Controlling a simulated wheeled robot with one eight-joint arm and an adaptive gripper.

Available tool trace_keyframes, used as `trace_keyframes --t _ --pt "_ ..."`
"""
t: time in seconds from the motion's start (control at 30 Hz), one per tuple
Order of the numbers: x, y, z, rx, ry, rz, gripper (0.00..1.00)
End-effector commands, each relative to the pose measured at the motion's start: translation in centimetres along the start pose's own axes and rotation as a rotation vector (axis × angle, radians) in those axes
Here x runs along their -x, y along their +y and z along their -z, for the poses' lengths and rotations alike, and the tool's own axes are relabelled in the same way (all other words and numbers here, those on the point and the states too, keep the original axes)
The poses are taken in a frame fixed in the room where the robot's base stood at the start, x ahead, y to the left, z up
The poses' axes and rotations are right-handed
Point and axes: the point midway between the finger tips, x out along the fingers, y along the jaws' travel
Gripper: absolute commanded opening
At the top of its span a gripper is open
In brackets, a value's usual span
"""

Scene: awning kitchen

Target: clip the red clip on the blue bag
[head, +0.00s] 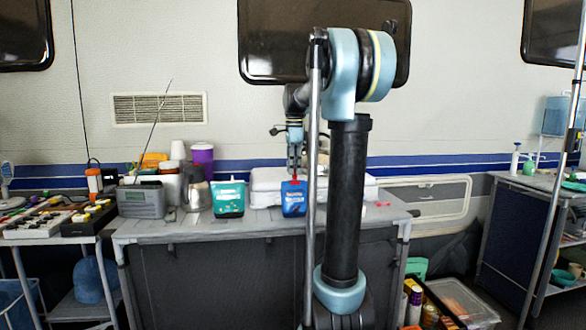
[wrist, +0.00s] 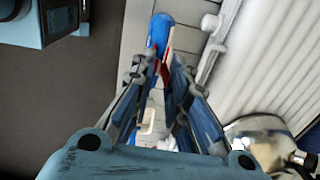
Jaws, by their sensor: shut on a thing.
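The blue bag (head: 293,202) stands upright on the grey table, right of a teal bag. In the wrist view its narrow top (wrist: 158,28) shows just beyond my fingertips. My gripper (head: 295,168) points down directly above the blue bag. In the wrist view my gripper (wrist: 164,72) has its fingers shut on the red clip (wrist: 166,52). In the head view the red clip (head: 295,181) is a small red spot at the bag's top edge. The clip meets or overlaps the bag's top; I cannot tell whether its jaws grip it.
The teal bag (head: 229,199), a metal kettle (head: 196,192) and a grey radio (head: 141,201) stand to the left on the table (head: 262,226). A white case (head: 267,186) lies behind the blue bag. The table front is mostly clear.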

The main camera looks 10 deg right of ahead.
Motion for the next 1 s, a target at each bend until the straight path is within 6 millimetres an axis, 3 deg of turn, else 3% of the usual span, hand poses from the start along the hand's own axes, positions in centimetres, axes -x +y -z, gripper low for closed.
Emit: trace_keyframes --t 1.0 --pt "-0.58 -0.19 0.00 0.000 0.000 0.000 0.07"
